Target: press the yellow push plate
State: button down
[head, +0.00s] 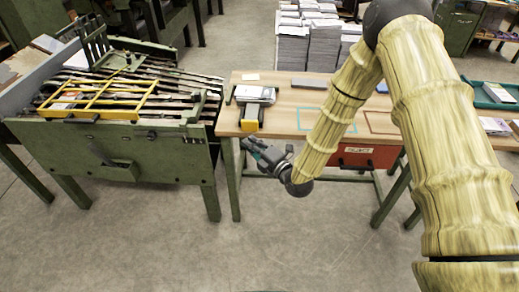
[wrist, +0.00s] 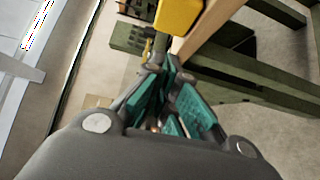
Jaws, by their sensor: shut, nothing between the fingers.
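The yellow push plate (head: 249,124) is at the front left edge of the wooden table, below a grey tray with papers. It also shows at the top of the wrist view as a yellow block (wrist: 178,15). My gripper (head: 249,147) is just below and in front of the plate in the head view, with a visible gap between them. In the wrist view my gripper (wrist: 168,75) has its teal-padded fingers together and holds nothing. The plate lies beyond the fingertips there.
The wooden table (head: 283,122) carries a grey tray with papers (head: 255,93) and coloured outlines. A red drawer (head: 357,157) hangs under its front. A green machine (head: 105,150) with a yellow frame (head: 95,100) stands at the left. The floor in front is clear.

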jog(key=shift+w+a+p, duration=0.15)
jog(key=shift+w+a, duration=0.05)
jog(key=shift+w, duration=1.1)
jog(key=shift+w+a+p, duration=0.15)
jog(key=shift+w, duration=1.15)
jog(key=shift+d, duration=0.1)
